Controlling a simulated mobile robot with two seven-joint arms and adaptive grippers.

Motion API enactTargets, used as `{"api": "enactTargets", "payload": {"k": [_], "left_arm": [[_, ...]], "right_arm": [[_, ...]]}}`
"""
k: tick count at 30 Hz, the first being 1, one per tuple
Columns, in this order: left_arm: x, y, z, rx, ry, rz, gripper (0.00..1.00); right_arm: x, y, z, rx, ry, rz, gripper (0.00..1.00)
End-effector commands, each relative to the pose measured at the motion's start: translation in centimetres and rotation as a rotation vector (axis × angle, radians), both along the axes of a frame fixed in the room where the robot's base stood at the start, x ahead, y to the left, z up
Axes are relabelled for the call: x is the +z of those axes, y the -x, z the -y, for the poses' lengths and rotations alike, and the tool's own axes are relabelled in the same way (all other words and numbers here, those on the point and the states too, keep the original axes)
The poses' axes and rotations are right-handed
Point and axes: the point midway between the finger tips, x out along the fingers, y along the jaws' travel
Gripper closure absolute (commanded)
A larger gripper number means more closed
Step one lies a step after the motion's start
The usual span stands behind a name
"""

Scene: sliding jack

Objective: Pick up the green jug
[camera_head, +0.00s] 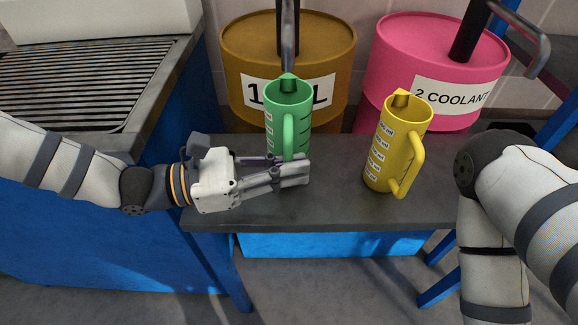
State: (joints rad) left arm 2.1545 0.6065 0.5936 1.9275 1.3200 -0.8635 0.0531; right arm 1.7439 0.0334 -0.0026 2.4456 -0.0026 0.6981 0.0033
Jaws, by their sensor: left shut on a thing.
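The green jug (289,104) stands upright at the left part of the dark bench, its handle facing me. My left gripper (294,170) comes in from the left at the jug's lower part. Its fingers are closed around the lower handle area and hide the jug's base; exactly where they grip is hard to see. My right arm shows at the right edge, but its gripper is outside the picture.
A yellow jug (386,150) stands to the right on the bench (335,200). Behind are a brown drum (240,60) and a pink drum (395,50) with pump pipes. A grated blue cabinet (90,75) stands left.

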Motion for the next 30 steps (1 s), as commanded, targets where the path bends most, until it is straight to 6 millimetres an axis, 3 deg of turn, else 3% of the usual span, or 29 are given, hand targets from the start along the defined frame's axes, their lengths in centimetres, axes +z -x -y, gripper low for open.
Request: {"api": "enactTargets", "payload": {"k": [3,8,21,25,30], "left_arm": [[2.2,0.0,0.0,0.000,0.003,0.007,1.00],[2.2,3.2,0.0,-0.001,0.005,-0.002,1.00],[2.1,15.8,0.0,-0.001,0.004,-0.002,1.00],[2.0,17.5,0.0,-0.001,0.001,-0.001,1.00],[1.9,18.1,0.0,-0.001,0.002,0.001,1.00]], "right_arm": [[0.4,-0.3,0.0,0.000,-0.001,0.010,0.60],[0.8,-0.7,0.0,-0.001,0.000,0.021,0.60],[2.3,-2.1,0.0,-0.003,-0.001,0.068,0.60],[2.5,-2.2,0.0,-0.003,0.000,0.074,0.60],[2.5,-2.3,0.0,-0.003,0.000,0.075,0.60]]}}
